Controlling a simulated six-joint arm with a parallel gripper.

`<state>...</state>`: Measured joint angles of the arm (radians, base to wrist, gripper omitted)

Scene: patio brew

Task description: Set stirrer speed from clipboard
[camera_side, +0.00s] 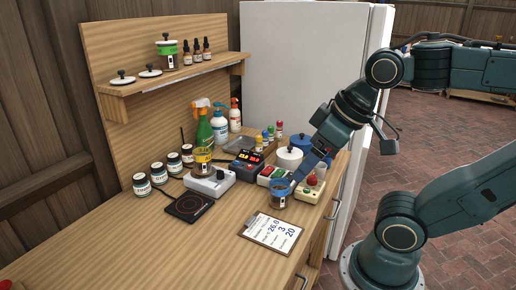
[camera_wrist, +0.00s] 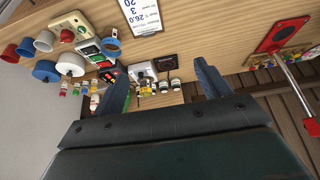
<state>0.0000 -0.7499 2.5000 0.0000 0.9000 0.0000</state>
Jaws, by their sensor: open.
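The clipboard (camera_side: 272,232) lies flat near the bench's front edge, with a white sheet reading 26.0, 3 and 20; smaller print is unclear. It also shows at the top of the wrist view (camera_wrist: 143,14). A pale box with a black knob (camera_side: 210,181), which looks like the stirrer, stands left of centre; it is partly visible in the wrist view (camera_wrist: 143,71). Its knob setting is unreadable. A flat black plate (camera_side: 188,208) lies in front of it. My gripper (camera_side: 304,176) is open and empty above the bench's right part; its fingers spread apart in the wrist view (camera_wrist: 162,72).
Red-display meter (camera_side: 244,163), bottles (camera_side: 204,130) and several small jars (camera_side: 157,172) crowd the back.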

